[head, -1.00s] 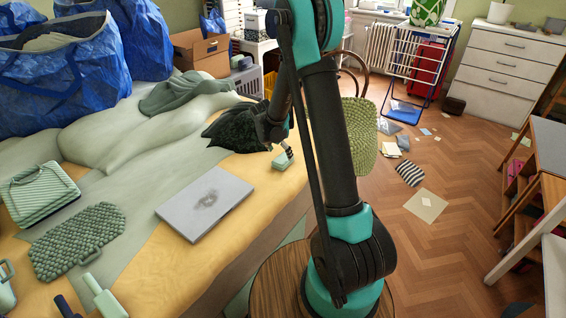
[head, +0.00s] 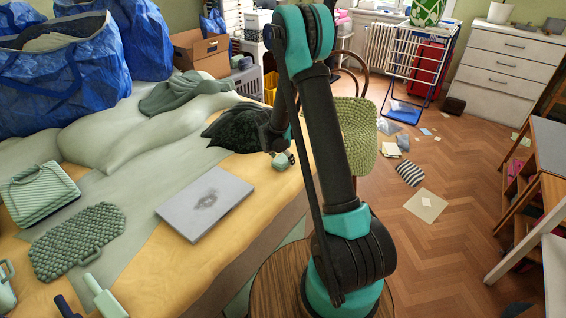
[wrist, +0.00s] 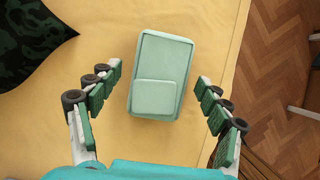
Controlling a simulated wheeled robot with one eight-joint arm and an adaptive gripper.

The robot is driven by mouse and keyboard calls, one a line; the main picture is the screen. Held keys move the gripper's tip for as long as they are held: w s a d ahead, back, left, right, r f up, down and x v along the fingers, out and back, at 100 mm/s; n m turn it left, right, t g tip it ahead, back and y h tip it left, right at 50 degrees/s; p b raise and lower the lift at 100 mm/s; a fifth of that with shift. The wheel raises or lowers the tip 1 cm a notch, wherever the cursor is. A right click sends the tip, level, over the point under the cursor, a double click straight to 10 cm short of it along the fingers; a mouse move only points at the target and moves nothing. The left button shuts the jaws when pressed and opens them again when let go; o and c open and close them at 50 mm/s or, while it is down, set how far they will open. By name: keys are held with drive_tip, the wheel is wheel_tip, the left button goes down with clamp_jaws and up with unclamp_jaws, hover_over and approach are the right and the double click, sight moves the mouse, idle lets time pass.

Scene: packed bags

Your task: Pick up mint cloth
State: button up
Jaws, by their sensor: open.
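The mint cloth (wrist: 160,75) looks like a flat, folded rectangle with a smaller square panel, lying on the yellow bed cover. In the head view the cloth (head: 282,161) is small at the bed's right edge, partly hidden by my gripper. My gripper (wrist: 159,77) is open in the wrist view. Its fingers stand on the left and right of the cloth, with clear gaps on both sides. Nothing is between the fingers' pads in contact. The height of the fingers above the bed is hard to tell.
A dark patterned cushion (head: 236,126) lies just left of my gripper. A grey laptop-like slab (head: 204,204) lies nearer on the bed (head: 150,275). The bed's edge drops to the wooden floor (wrist: 283,80) on the right. A green woven chair (head: 356,135) stands beyond.

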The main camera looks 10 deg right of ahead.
sight(282, 159)
drive_tip(key=shift+f, duration=0.2)
idle(0.3)
drive_tip(key=c, duration=1.3)
drive_tip(key=shift+r, duration=0.1)
drive_tip(key=shift+c, duration=0.2)
wheel_tip(282, 159, up, 20)
drive_tip(key=shift+r, duration=0.2)
